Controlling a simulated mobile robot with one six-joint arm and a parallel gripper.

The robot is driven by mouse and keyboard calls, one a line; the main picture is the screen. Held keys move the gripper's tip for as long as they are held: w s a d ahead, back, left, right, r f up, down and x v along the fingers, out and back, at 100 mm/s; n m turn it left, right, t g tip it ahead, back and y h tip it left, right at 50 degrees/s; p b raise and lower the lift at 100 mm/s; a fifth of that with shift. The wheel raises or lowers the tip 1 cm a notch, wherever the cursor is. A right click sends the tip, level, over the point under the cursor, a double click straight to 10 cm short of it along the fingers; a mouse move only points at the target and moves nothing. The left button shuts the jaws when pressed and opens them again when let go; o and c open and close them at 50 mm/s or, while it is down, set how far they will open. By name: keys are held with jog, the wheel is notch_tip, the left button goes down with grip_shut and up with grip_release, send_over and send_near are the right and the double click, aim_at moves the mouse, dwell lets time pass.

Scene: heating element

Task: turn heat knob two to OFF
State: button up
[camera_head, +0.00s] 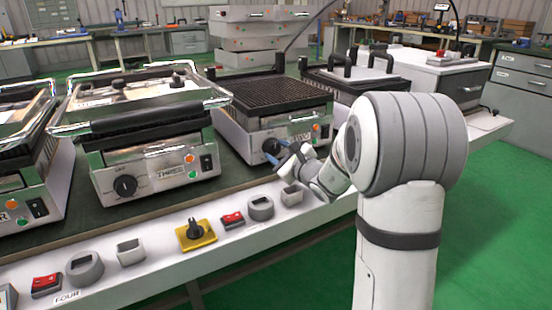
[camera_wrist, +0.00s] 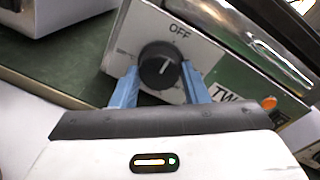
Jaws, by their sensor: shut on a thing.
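Heat knob two (camera_wrist: 160,66) is a round black dial with a short white line, on the metal front of the grill labelled TWO (camera_wrist: 226,93). The OFF mark (camera_wrist: 180,32) is printed above the knob, slightly right in the wrist view. The white line slants, its upper end leaning toward OFF. My gripper (camera_wrist: 159,68) is shut on the knob, with one blue finger at each side. In the head view the knob (camera_head: 271,146) shows beyond my gripper (camera_head: 276,160), and my wrist hides part of the front panel.
An orange light (camera_wrist: 269,103) sits right of the TWO label. Grill three (camera_head: 150,150) stands to the left, with its own knob (camera_head: 125,186). A light grey front ledge (camera_head: 240,246) carries a yellow-plated switch (camera_head: 196,234), a red switch (camera_head: 232,219) and grey holders below my gripper.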

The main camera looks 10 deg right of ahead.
jog(key=shift+a+f, duration=0.1)
jog(key=shift+f, duration=0.05)
dwell(0.3)
jog(key=o, duration=1)
jog(key=v, duration=0.2)
jog(key=p+v, duration=0.1)
jog(key=v, duration=0.1)
jog(key=p+v, duration=0.1)
jog(key=v, duration=0.1)
jog(key=shift+s+d+r, duration=0.25)
jog(key=shift+r, duration=0.05)
jog(key=shift+s+d+f, duration=0.1)
jog(key=shift+s+d, duration=0.1)
jog(key=shift+s, duration=0.4)
